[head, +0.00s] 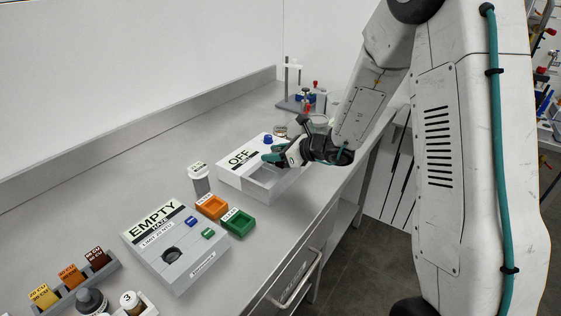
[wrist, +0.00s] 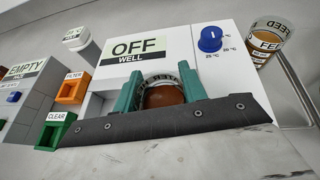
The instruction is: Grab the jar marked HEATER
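A jar with amber-brown content (wrist: 164,97) sits in the well of the white box marked OFF and WELL (wrist: 225,65). Its pale band carries dark letters that I cannot fully read. My gripper (wrist: 160,82) has its two teal fingers apart, one on each side of this jar in the wrist view; I cannot tell whether they touch it. In the head view my gripper (head: 277,154) is over the OFF box (head: 228,167), and the jar cannot be made out there. Another jar, marked FEED (wrist: 272,40), stands at the right of the wrist view.
A white-lidded container (head: 200,182) stands left of the OFF box. Orange (head: 212,207) and green (head: 238,222) trays sit in front, beside a box marked EMPTY (head: 175,250). A lab stand (head: 287,85) is at the back. The bench along the wall is mostly clear.

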